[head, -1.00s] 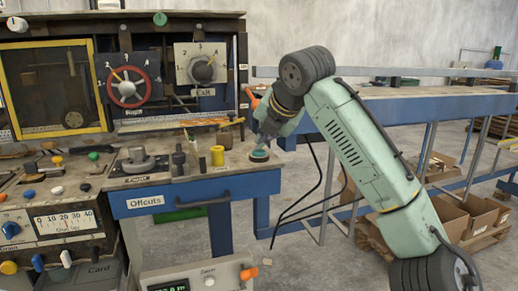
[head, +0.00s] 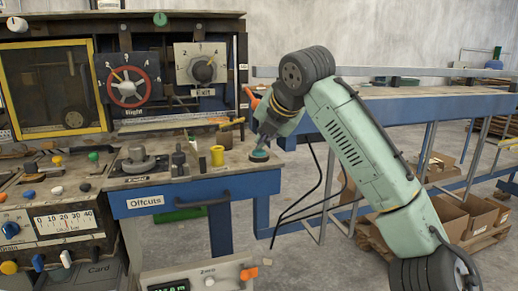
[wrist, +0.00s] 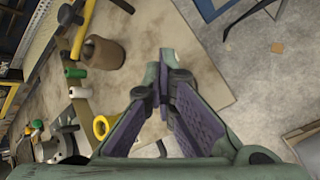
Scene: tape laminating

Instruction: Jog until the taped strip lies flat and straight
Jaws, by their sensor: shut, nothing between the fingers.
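I cannot make out a taped strip for certain in either view. A red handwheel (head: 128,88) and a dark knob on a numbered dial (head: 203,70) are on the upright panel.
A yellow spool (head: 217,155) stands left of my gripper on the bench; a yellow ring-shaped thing (wrist: 102,126) shows in the wrist view. An orange part (head: 250,97) sticks out at the panel's right edge. A blue table (head: 420,105) and cardboard boxes (head: 478,211) stand at right.

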